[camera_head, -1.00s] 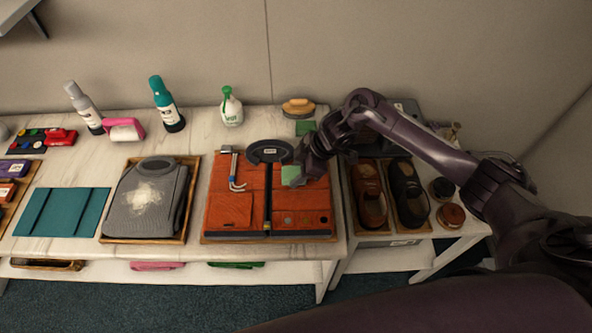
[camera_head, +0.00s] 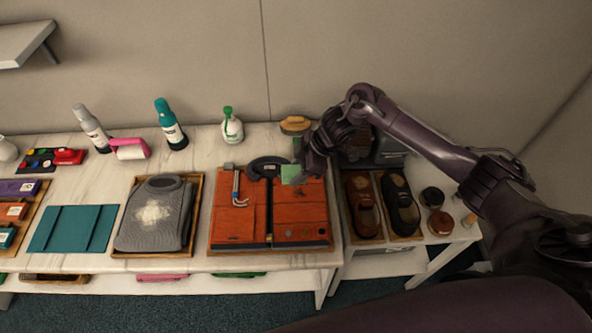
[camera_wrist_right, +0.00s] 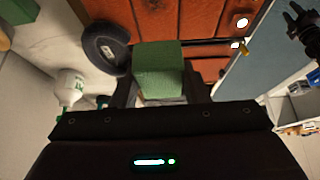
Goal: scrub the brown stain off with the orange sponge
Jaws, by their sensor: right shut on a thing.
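My right gripper (camera_head: 303,170) is shut on a green sponge-like block (camera_head: 291,175), which looks green rather than orange. The block also shows between the fingers in the right wrist view (camera_wrist_right: 158,70). It is over the upper right part of an orange-red leather case (camera_head: 300,215); I cannot tell whether it touches. A small dark mark (camera_head: 302,193) shows on the case just below the block, possibly the brown stain. No orange sponge is plain to see. A dark claw-like shape (camera_wrist_right: 304,30) at the wrist view's edge may be my left gripper; the head view does not show it.
A tan-topped brush (camera_head: 295,124) and a spray bottle (camera_head: 232,127) stand behind. Shoes (camera_head: 403,205) sit at right. A grey garment with a white patch (camera_head: 155,215) lies at left.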

